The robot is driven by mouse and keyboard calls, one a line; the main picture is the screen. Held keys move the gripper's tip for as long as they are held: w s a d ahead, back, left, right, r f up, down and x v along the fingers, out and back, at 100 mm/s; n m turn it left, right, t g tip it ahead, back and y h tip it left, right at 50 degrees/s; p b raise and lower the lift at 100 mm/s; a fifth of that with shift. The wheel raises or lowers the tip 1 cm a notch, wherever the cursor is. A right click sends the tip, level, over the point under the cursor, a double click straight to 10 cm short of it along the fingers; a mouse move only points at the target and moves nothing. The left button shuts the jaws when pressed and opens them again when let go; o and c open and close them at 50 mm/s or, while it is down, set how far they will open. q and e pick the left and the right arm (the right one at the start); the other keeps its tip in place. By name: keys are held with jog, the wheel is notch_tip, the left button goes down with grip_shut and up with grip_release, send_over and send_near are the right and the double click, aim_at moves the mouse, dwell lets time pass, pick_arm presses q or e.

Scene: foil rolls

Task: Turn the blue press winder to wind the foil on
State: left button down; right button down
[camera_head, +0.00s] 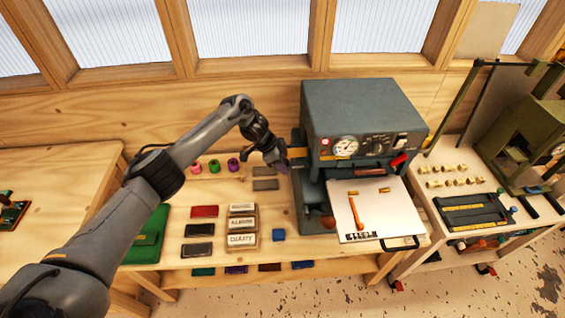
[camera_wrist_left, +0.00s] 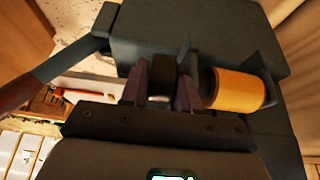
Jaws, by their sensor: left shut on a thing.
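The blue-grey press (camera_head: 360,115) stands on the bench in the head view, with a gauge and dials on its front. My left gripper (camera_head: 283,166) is at the press's left side. In the left wrist view my left gripper (camera_wrist_left: 161,88) is shut on a dark knob, the winder (camera_wrist_left: 163,70), between its two fingers. A gold-orange foil roll (camera_wrist_left: 236,90) sits right beside it, apart from the fingers. In the head view the winder is hidden by the gripper. My right gripper is not in view.
A white plate (camera_head: 375,195) with an orange-handled tool lies in front of the press. An olive press (camera_head: 525,145) stands at right.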

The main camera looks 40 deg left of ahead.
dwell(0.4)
pick_arm(q)
jog(key=c, duration=0.9)
grip_release()
jog(key=shift+r, duration=0.15)
jog(key=v, duration=1)
jog(key=shift+s+a+r, duration=0.1)
jog(key=shift+s+r, duration=0.05)
jog(key=shift+r, duration=0.1)
